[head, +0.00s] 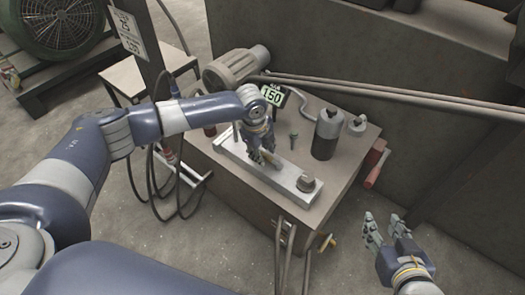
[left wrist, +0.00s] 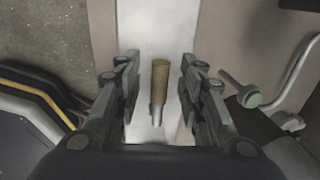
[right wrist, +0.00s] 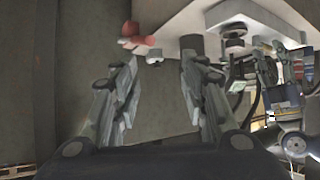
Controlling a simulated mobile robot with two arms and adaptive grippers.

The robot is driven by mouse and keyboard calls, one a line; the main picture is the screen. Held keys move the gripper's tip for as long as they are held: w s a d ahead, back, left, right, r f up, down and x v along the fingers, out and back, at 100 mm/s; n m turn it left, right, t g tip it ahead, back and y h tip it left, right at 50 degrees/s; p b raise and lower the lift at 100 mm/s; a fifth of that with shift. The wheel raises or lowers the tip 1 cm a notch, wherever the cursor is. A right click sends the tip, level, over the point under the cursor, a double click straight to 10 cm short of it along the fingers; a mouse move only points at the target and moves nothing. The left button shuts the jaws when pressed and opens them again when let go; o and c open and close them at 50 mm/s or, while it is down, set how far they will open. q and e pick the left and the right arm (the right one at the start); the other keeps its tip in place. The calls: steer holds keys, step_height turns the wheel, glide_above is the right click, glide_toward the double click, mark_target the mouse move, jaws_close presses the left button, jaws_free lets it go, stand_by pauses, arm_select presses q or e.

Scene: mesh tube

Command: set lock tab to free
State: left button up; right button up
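A brass-coloured pin-like piece with a grey end (left wrist: 160,82) lies along a pale metal bar; it is the likely lock tab, though no label shows. In the head view it is a small yellowish piece (head: 270,159) beside my left gripper. My left gripper (head: 258,150) points down over the bar (head: 233,148). In the left wrist view its fingers are apart, one on each side of the brass piece, with gaps between. My right gripper (head: 385,228) is open and empty, off the front right of the bench.
Open floor lies around my right gripper.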

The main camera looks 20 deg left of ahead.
arm_select(q)
jaws_close()
